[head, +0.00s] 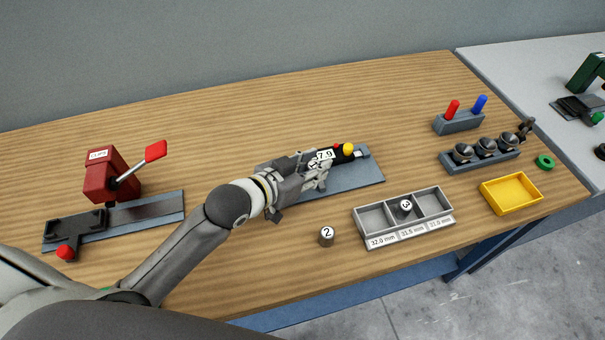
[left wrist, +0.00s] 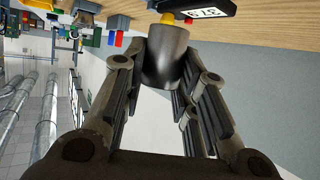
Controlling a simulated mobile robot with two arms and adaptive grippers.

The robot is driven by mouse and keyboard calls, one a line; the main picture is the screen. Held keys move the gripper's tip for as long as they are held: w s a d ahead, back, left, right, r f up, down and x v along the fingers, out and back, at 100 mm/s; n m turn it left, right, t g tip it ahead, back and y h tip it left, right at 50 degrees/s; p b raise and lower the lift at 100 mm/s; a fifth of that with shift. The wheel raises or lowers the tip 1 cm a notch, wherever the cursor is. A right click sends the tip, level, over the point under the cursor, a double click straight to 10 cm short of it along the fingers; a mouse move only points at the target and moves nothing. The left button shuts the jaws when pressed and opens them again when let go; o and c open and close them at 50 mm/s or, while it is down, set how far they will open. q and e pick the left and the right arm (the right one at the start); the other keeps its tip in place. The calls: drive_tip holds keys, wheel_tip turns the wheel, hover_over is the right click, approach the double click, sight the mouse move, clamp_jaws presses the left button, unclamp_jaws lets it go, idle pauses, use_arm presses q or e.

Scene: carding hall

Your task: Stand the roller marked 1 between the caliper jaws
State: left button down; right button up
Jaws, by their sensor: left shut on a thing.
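My left gripper (head: 316,178) is over the grey plate (head: 355,185) of the caliper (head: 342,154). The caliper has a dark body, a white display and a yellow knob; my gripper hides its jaws in the head view. In the left wrist view the gripper (left wrist: 168,62) is shut on a dark grey roller (left wrist: 166,52), close to the caliper display (left wrist: 200,12). No number shows on this roller. I cannot tell whether it is between the jaws. Roller 2 (head: 326,237) stands on the table. Roller 3 (head: 404,206) stands in the tray's middle compartment.
The grey three-compartment tray (head: 448,204) has millimetre labels in front. A yellow tray (head: 512,207), a rack of dark knobs (head: 480,165) and a red-and-blue-handled block (head: 459,122) are at right. A red lever device (head: 112,178) is at left. The back of the table is clear.

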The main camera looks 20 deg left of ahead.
use_arm(q)
drive_tip(key=f, duration=0.1)
drive_tip(key=w+a+f, duration=0.1)
drive_tip(key=a+f, duration=0.1)
drive_tip(key=shift+w+a+f, duration=0.2)
drive_tip(key=shift+w+f, duration=0.1)
drive_tip(key=shift+w, duration=0.05)
drive_tip(key=f, duration=0.1)
drive_tip(key=f+p, duration=0.1)
drive_tip(key=f, duration=0.1)
drive_tip(key=shift+w+a, duration=0.1)
drive_tip(key=shift+a, duration=0.1)
drive_tip(key=shift+f, duration=0.25)
drive_tip(key=shift+f, duration=0.15)
drive_tip(key=c, duration=1.1)
unclamp_jaws()
drive_tip(key=shift+c, duration=0.2)
